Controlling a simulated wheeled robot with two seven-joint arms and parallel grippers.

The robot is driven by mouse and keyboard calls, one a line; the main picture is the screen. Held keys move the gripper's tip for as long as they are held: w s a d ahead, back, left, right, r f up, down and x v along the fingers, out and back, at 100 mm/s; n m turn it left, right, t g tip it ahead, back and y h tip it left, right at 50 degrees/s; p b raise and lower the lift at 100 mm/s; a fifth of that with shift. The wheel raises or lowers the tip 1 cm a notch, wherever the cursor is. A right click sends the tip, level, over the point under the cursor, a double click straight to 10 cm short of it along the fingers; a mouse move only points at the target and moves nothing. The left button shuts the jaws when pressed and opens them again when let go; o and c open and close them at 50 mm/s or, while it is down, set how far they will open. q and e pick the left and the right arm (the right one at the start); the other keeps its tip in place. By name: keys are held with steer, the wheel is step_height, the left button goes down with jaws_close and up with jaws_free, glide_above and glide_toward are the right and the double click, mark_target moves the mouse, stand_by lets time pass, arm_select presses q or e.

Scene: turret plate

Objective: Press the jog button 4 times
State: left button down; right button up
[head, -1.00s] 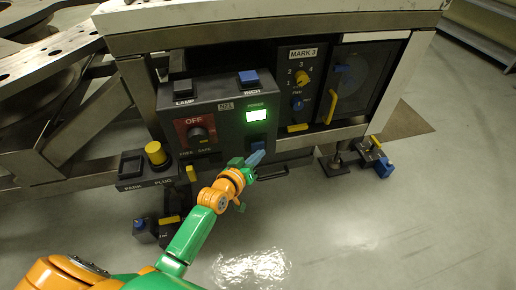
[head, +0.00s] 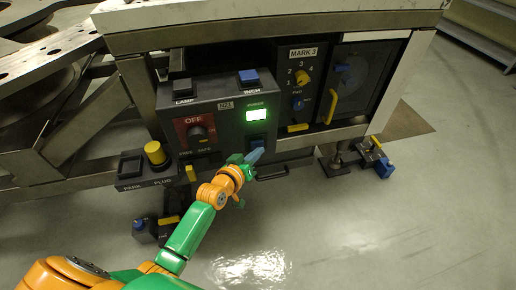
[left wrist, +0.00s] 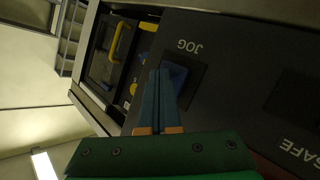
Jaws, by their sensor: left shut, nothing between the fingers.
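The jog button (left wrist: 178,78) is a blue rocker set in a dark recess beside the word JOG in the left wrist view. In the head view it is the blue patch (head: 257,141) on the front of the dark control box, below the lit green screen. My left gripper (head: 258,153) is shut and empty, its blue fingers just below the button in the head view. In the left wrist view the shut fingertips (left wrist: 160,72) overlap the button's edge; I cannot tell whether they touch it. My right gripper is in neither view.
The control box (head: 224,135) also carries a blue INCH button (head: 249,77), a black LAMP button (head: 182,87) and a red OFF panel with a knob (head: 198,133). A dark handle (head: 272,174) sits below the fingers.

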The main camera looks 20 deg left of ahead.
arm_select(q)
steer(key=shift+w, duration=0.1)
steer(key=shift+r, duration=0.1)
stand_by(0.3)
steer(key=shift+s+d+p, duration=0.5)
steer(key=shift+s+p, duration=0.3)
steer(key=shift+s, duration=0.1)
steer(key=s+d+p, duration=0.1)
steer(key=s, duration=0.1)
steer(key=s+d+p, duration=0.1)
steer(key=s+p, duration=0.1)
steer(key=shift+d, duration=0.4)
